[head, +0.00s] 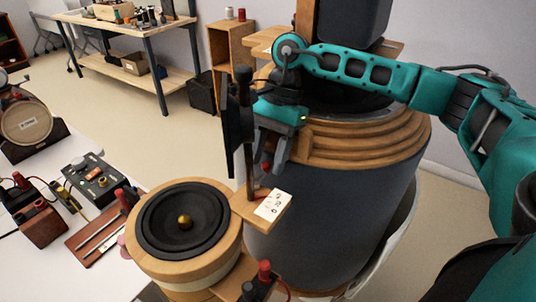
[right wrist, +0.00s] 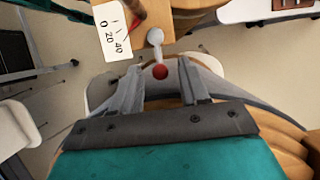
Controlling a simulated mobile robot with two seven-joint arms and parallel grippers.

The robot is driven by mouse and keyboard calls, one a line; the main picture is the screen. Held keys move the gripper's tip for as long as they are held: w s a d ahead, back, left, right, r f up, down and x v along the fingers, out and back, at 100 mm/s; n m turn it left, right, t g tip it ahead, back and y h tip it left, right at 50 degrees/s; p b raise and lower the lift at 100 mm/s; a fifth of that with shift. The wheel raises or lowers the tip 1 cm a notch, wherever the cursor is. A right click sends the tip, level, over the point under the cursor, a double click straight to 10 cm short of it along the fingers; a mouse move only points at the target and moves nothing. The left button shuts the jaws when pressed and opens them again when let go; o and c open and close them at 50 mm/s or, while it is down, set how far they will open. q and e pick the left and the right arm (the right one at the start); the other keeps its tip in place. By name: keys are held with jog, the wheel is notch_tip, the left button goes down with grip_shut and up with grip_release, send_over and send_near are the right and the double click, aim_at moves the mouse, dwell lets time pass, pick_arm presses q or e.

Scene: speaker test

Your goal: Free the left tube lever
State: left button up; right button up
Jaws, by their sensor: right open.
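The lever (right wrist: 155,47) is a short pale metal arm with a round pivot end and a red ball knob (right wrist: 160,71). In the right wrist view the knob lies between my right gripper's (right wrist: 162,70) two spread fingertips. Contact with either finger cannot be told. In the head view my right gripper (head: 272,165) points down, open, above the wooden block with the white scale card (head: 272,204). A small red spot (head: 265,168) shows beside its fingers. The card, marked 0, 20, 40, also shows in the right wrist view (right wrist: 113,32). My left gripper is not in view.
A round wooden speaker (head: 185,222) with a black cone stands left of the card. A dark upright panel (head: 229,125) and post stand close left of my right gripper. A large dark drum with wooden rings (head: 375,145) is behind and right. Instruments crowd the white table.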

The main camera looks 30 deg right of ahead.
jog(key=shift+a+f, duration=0.1)
jog(key=shift+f, duration=0.1)
grip_shut()
dwell(0.3)
